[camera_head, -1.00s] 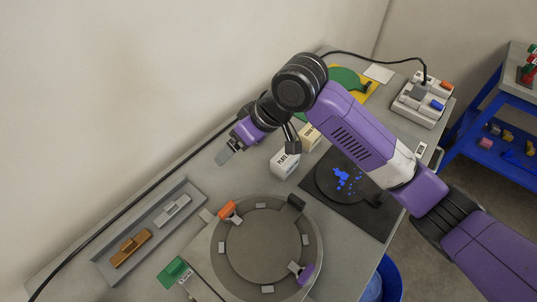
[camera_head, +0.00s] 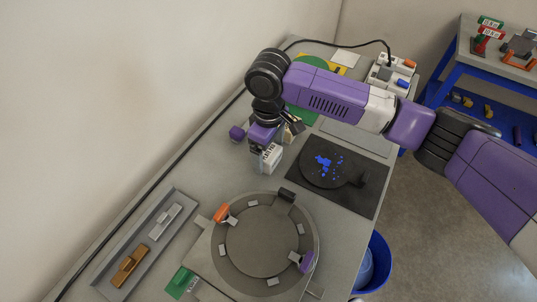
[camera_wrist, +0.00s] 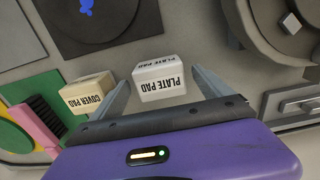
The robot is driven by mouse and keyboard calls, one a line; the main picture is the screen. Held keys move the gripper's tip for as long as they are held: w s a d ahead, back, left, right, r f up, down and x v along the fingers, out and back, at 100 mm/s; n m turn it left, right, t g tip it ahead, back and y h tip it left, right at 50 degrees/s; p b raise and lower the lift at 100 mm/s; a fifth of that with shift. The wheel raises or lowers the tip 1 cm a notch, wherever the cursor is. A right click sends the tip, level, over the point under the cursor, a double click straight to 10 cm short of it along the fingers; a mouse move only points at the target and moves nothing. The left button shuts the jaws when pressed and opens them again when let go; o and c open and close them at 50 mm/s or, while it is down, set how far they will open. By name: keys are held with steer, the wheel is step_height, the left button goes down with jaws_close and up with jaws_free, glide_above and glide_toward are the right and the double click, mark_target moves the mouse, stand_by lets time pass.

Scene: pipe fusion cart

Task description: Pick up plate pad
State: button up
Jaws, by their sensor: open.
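The plate pad (camera_wrist: 160,82) is a small white block with "PLATE PAD" printed on its faces. In the wrist view it sits between the two open fingers of my gripper (camera_wrist: 159,77), with gaps visible at its sides. In the head view my gripper (camera_head: 264,150) points down over the plate pad (camera_head: 270,158), whose white printed face shows just below the jaws and is partly covered by them. Whether the fingers reach down beside the block cannot be told.
A cream cover pad block (camera_wrist: 88,96) stands close to the left finger in the wrist view, near a pink-handled brush (camera_wrist: 38,122). A black plate with blue bits (camera_head: 325,168) and a round grey fixture (camera_head: 262,240) flank the spot. A grey tray (camera_head: 165,195) lies left.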

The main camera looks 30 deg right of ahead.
mark_target(269, 152)
steer(key=shift+f, duration=0.65)
steer(key=c, duration=1.4)
steer(key=shift+c, duration=0.2)
steer(key=shift+r, duration=0.15)
step_height(269, 152, up, 20)
steer(key=shift+f+b, duration=0.1)
steer(key=shift+b, duration=0.5)
